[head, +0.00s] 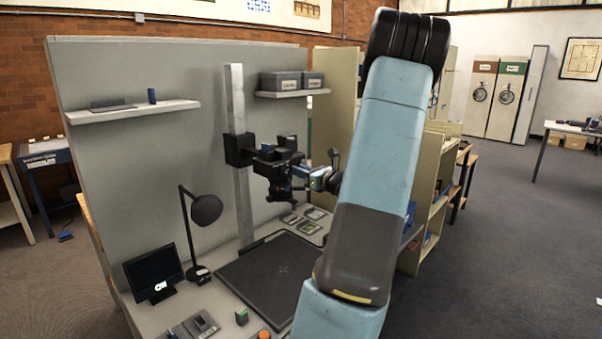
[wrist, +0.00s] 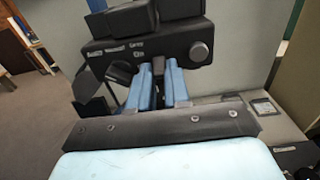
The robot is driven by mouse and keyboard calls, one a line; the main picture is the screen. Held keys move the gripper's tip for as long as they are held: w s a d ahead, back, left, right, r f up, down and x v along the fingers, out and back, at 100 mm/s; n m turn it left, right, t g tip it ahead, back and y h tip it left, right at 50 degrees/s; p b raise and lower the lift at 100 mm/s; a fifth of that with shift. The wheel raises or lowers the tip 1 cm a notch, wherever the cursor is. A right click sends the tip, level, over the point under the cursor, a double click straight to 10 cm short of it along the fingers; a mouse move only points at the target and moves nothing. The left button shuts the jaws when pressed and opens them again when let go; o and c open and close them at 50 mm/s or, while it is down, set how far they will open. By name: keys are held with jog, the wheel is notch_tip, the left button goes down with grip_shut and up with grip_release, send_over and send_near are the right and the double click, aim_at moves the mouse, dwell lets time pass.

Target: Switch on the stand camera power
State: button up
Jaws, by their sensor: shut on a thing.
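The stand camera (head: 272,160) is a black unit on an upright grey column (head: 237,140). It fills the top of the wrist view (wrist: 145,45), with small white labels along its front and a round grey knob (wrist: 199,52) at its right end. My gripper (wrist: 159,70) has two blue fingers reaching the lower front of the camera, below the label strip. They are shut on a small dark part of the camera, mostly hidden between the fingers. In the head view my gripper (head: 297,173) is at the camera's right side, partly hidden by my arm.
Below the camera lies a dark copy board (head: 270,277) on the bench. A desk lamp (head: 206,209) and a small monitor (head: 153,273) stand to its left. A shelf with grey boxes (head: 292,82) is above right. Shelving (head: 433,210) stands behind my arm.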

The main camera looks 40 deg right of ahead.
grip_shut()
jog(key=shift+w+r+g, duration=0.1)
jog(key=shift+r+g, duration=0.45)
jog(key=shift+g, duration=0.75)
jog(key=shift+w+r+g, duration=0.1)
jog(key=shift+r+g, duration=0.4)
jog(key=shift+g, duration=0.8)
jog(key=shift+w+r+g, duration=0.1)
jog(key=shift+r+g, duration=0.45)
jog(key=shift+g, duration=0.75)
jog(key=o, duration=0.7)
grip_release()
jog(key=shift+r+h, duration=0.1)
jog(key=shift+h, duration=0.2)
jog(key=v, duration=1.3)
jog(key=shift+s+d+r, duration=0.1)
jog(key=shift+r, duration=0.2)
